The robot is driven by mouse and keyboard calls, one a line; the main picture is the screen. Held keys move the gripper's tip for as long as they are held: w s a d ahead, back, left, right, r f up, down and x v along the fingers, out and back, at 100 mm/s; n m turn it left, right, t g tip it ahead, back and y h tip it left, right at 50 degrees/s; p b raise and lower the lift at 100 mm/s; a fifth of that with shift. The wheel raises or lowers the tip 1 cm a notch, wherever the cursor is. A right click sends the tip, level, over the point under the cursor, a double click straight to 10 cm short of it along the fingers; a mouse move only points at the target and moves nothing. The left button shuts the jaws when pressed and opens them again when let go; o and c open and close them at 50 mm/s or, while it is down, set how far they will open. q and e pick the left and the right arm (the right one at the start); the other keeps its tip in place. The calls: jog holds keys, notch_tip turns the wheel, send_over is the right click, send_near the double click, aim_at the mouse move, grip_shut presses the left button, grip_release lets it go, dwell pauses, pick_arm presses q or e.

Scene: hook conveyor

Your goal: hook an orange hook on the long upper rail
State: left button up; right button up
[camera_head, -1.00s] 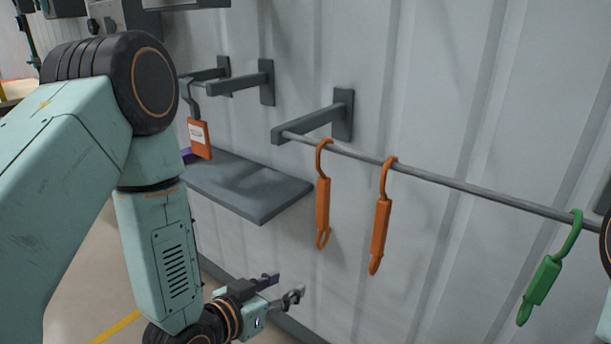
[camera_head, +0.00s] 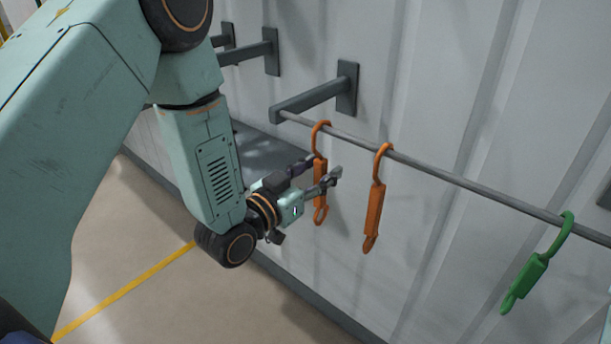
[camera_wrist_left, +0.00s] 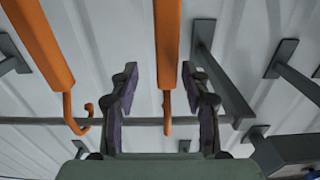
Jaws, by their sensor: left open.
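Two orange hooks hang from a long thin grey rail (camera_head: 455,180). The left orange hook (camera_head: 319,209) is partly covered by my left gripper (camera_head: 322,169). The right orange hook (camera_head: 375,210) hangs free beside it. My left gripper is open and at the body of the left hook. In the left wrist view, that hook (camera_wrist_left: 167,45) shows between the two spread fingers (camera_wrist_left: 160,82), with the rail (camera_wrist_left: 140,121) behind. I cannot tell whether the fingers surround it or stop short. The other orange hook (camera_wrist_left: 40,45) is left of the fingers. My right gripper is not in view.
A green hook (camera_head: 525,280) hangs farther right on the rail. A grey wall bracket (camera_head: 318,97) holds the rail's left end, with another bracket (camera_head: 250,52) behind. A dark grey shelf (camera_head: 268,150) is behind my gripper. The corrugated wall is close behind the hooks.

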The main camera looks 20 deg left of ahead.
pick_arm(q)
jog(key=shift+w+f, duration=0.1)
jog(key=shift+w, duration=0.5)
jog(key=shift+w+a+f, duration=0.15)
jog(key=shift+w+a, duration=0.15)
jog(key=shift+w, duration=0.1)
jog(key=shift+s+d+r, duration=0.15)
jog(key=shift+s+r, duration=0.05)
jog(key=shift+d, duration=0.35)
jog(key=shift+c, duration=0.8)
jog(key=shift+w+a+f, duration=0.1)
jog(key=shift+w+a, duration=0.1)
jog(key=c, duration=0.3)
jog(key=shift+a, duration=0.25)
jog(key=shift+c, duration=1.4)
jog(key=shift+s, duration=0.15)
jog(key=shift+c, duration=0.9)
jog(key=shift+d, duration=0.35)
grip_shut()
jog(key=shift+o, duration=1)
grip_release()
jog(key=shift+a, duration=0.3)
grip_shut()
jog(key=shift+d, duration=0.25)
